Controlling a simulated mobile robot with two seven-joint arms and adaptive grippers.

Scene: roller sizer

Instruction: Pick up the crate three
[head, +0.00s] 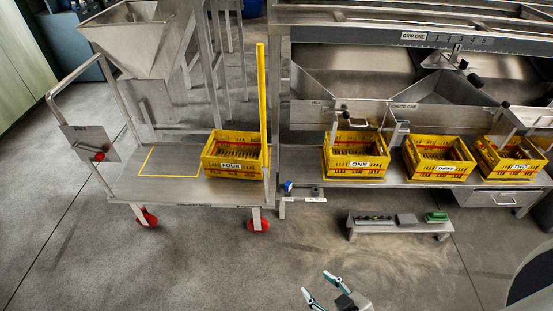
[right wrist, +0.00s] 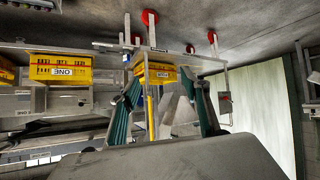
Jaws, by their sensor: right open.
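Crate three (head: 438,160) is a yellow slotted crate with a white label. In the head view it stands upright on the steel shelf (head: 300,160) under the sizer, between crate one (head: 356,158) and crate two (head: 508,160). My right gripper (head: 316,284) is open and empty, above the floor at the bottom of the head view, well short of the crates. Its spread fingers also show in the right wrist view (right wrist: 160,85), where the picture is upside down. My left gripper is not in view.
Crate four (head: 233,165) stands on a steel cart (head: 130,185) with red wheels, beside a yellow post (head: 261,90). A low stand (head: 395,225) with small items sits on the floor before the shelf. Metal chutes hang above the crates. The front floor is clear.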

